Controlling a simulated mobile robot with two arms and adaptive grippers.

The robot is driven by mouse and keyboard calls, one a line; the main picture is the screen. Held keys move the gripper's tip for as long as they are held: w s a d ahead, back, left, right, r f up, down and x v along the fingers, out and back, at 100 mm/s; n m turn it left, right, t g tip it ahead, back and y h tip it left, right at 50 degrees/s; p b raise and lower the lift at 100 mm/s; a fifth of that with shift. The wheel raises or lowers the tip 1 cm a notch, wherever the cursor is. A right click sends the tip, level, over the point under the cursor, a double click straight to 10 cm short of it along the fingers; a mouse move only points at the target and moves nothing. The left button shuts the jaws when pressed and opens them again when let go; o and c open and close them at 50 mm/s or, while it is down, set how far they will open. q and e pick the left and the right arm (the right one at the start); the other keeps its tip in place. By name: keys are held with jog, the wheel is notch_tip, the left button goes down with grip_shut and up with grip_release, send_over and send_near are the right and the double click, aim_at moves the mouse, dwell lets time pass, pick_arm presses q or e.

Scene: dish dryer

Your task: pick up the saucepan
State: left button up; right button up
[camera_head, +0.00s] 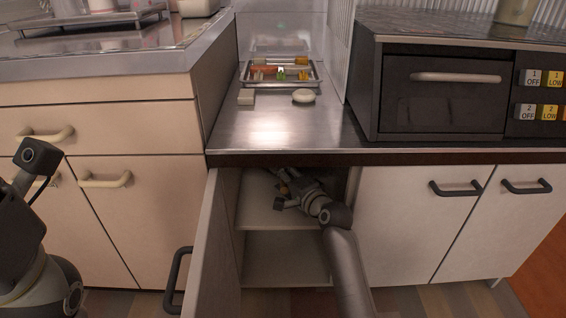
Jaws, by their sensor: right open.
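I cannot make out a saucepan anywhere in this view. My right gripper (283,184) reaches into the open lower cabinet (262,222), under the counter's front edge, just above the middle shelf. It is open, but its fingers are small and dark against the cabinet's inside. A small yellowish-brown bit shows beside the fingers, and I cannot tell what it is. My arm and the counter hide part of the cabinet's inside. Parts of my left arm show at the left edge, but its gripper's fingers are not in view.
The open cabinet door (203,250) stands left of my right arm. A metal tray (262,84) with small coloured items, a round white item (304,96) and a pale block (246,97) sit on the steel counter. A dark oven (445,95) stands at right.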

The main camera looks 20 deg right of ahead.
grip_shut()
jog(key=shift+r, duration=0.2)
dwell(0.3)
